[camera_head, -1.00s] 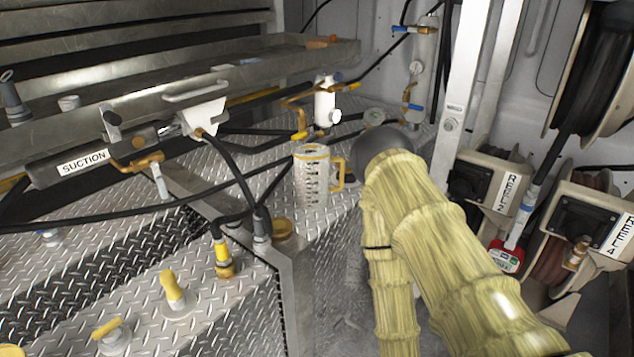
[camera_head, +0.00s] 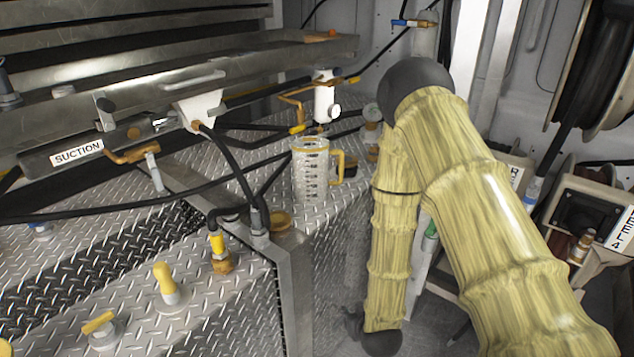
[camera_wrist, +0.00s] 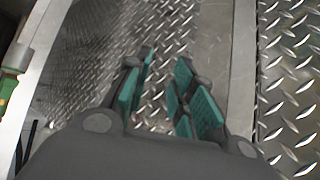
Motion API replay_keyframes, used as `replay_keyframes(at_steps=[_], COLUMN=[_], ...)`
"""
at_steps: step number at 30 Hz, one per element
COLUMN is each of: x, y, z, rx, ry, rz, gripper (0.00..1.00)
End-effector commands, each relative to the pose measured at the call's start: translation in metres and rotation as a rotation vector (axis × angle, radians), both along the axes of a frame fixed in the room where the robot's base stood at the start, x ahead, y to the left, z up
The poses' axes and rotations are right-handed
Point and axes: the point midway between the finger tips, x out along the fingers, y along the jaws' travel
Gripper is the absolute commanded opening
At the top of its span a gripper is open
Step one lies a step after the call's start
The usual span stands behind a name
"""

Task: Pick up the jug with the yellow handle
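The jug (camera_head: 311,170) is a clear measuring jug with dark markings, a yellow rim and a yellow handle (camera_head: 338,166) on its right side. It stands upright on the diamond-plate deck in the middle of the head view. My gripper (camera_wrist: 162,92) shows in the wrist view with its teal-padded fingers apart and nothing between them. It faces diamond-plate metal. The jug is not in the wrist view. In the head view my yellow-sleeved arm is right of the jug, and its dark lower end hangs below deck level, where the gripper's fingers cannot be made out.
A white valve fitting (camera_head: 324,100) with an orange pipe stands just behind the jug. Black hoses cross the deck to its left. Reel 4 (camera_head: 590,215) and a white post (camera_head: 480,60) are at the right.

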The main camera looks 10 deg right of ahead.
Motion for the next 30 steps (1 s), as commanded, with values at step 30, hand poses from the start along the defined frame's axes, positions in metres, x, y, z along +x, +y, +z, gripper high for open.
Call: replay_keyframes(at_steps=[30], x=[0.25], y=[-0.038], z=[0.291], rx=[-0.082], ry=[-0.911], rz=[-0.09], gripper=[0.25])
